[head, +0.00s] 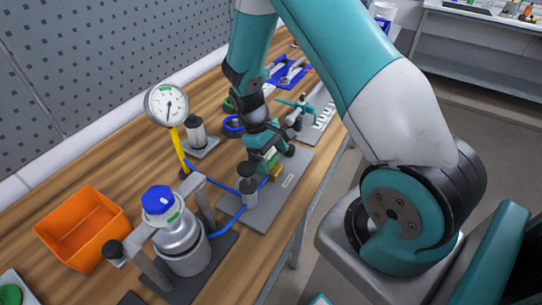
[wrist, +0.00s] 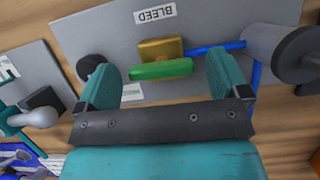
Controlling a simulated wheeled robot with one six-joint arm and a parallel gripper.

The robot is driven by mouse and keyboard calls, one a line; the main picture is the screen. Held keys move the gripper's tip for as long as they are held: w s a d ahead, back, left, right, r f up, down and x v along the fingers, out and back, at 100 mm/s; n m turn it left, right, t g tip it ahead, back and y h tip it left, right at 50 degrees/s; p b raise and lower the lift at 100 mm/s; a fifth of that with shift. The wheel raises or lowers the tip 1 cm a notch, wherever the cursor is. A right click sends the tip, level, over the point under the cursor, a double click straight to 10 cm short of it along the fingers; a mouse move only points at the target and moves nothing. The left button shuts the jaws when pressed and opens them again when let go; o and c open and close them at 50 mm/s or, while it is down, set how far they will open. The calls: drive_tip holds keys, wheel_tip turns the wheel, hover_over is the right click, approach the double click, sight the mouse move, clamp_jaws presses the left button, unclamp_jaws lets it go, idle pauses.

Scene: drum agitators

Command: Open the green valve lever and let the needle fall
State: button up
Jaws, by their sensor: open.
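The green valve lever (wrist: 161,70) lies across the wrist view beside its brass valve body (wrist: 160,49), on a grey plate with a label reading BLEED (wrist: 155,14). My gripper (wrist: 160,74) is open, with one finger off each end of the lever and a gap on both sides. In the head view my gripper (head: 266,157) is over the plate (head: 270,210) and hides the lever; part of the brass body (head: 275,172) shows. The round white gauge (head: 167,104) stands on a yellow stem. Its dark needle appears to point up toward a green mark.
A blue hose (head: 228,218) links the plate's fittings to a silver vessel with a blue cap (head: 158,199). An orange bin (head: 83,228) stands at the left. A grey cylinder (wrist: 285,52) sits right of the valve, and a black knob (wrist: 90,67) sits left.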

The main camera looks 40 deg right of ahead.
drive_tip(key=b+v, duration=0.3)
drive_tip(key=v, duration=1.4)
drive_tip(key=shift+r, duration=0.2)
drive_tip(key=s+a+r+n+t+y, duration=0.1)
drive_tip(key=s+a+r+t+y, duration=0.1)
drive_tip(key=s+a, duration=0.7)
drive_tip(key=s+a+r+n+t+y, duration=0.2)
drive_tip(key=s+a+r, duration=0.3)
drive_tip(key=s+a, duration=0.4)
drive_tip(key=s+y, duration=0.1)
drive_tip(key=s, duration=0.4)
drive_tip(key=shift+a+r+n+y, duration=0.3)
